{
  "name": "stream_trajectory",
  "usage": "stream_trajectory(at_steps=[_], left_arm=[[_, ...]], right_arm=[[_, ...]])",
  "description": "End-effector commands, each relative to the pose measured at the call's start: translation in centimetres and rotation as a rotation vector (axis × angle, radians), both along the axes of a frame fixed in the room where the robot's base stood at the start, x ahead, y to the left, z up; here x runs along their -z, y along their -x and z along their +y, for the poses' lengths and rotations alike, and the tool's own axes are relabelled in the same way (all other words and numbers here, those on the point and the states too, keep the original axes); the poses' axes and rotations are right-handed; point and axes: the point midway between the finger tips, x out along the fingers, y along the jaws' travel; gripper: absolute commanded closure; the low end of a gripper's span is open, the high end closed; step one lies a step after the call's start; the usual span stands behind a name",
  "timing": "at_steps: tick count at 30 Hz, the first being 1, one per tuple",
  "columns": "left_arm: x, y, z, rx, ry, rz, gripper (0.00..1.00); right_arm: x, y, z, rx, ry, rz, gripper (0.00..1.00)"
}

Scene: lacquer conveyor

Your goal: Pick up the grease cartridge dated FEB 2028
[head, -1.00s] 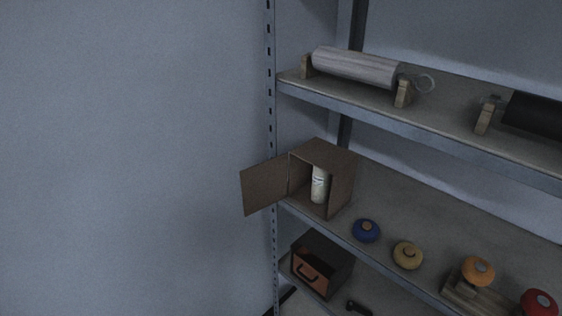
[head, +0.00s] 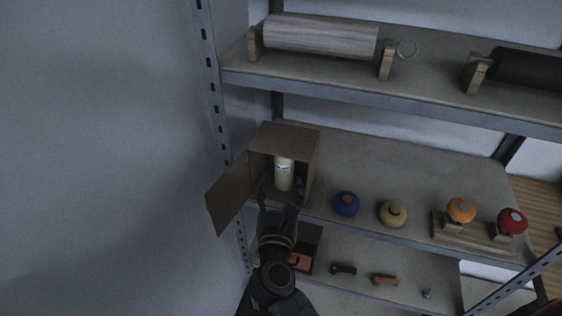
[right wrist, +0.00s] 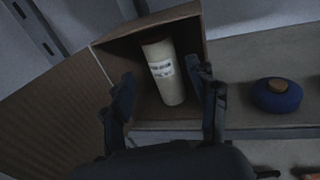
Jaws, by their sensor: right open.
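A cream cylindrical cartridge (head: 284,175) with a white label stands inside an open brown cardboard box (head: 305,142) on the middle shelf. In the right wrist view the cartridge (right wrist: 166,74) shows a reddish-brown top and dark label print too blurred to read. My right gripper (head: 281,184) is open and empty at the mouth of the box. In the right wrist view its fingers (right wrist: 166,88) are apart, with the cartridge between and beyond them. I cannot tell whether they touch the box. My left gripper is not in view.
The box's open flap (head: 228,192) sticks out to the left. An upper shelf (head: 400,94) with rolls lies above.

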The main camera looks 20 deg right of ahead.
Motion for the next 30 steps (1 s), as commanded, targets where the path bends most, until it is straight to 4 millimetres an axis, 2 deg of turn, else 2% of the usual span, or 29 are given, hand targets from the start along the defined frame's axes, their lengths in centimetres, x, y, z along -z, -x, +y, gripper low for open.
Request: stream_trajectory(at_steps=[3, 11, 19, 23, 29, 30], left_arm=[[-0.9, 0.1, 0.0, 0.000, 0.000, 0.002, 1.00], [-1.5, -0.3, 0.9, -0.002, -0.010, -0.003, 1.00], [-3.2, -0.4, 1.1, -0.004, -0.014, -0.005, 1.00], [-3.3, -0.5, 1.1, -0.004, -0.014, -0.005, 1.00], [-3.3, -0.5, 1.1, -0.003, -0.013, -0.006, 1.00], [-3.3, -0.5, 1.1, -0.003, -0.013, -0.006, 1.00]], right_arm=[[-0.3, -1.9, -0.7, 0.000, 0.004, -0.001, 0.41], [-0.1, -3.8, -1.5, 0.000, 0.003, 0.000, 0.41], [0.2, -7.3, -2.9, -0.001, 0.004, 0.001, 0.41], [0.4, -8.0, -3.2, 0.000, 0.003, 0.001, 0.41], [0.6, -8.0, -3.2, 0.000, 0.002, 0.001, 0.41], [0.6, -8.0, -3.2, 0.000, 0.002, 0.001, 0.47]])
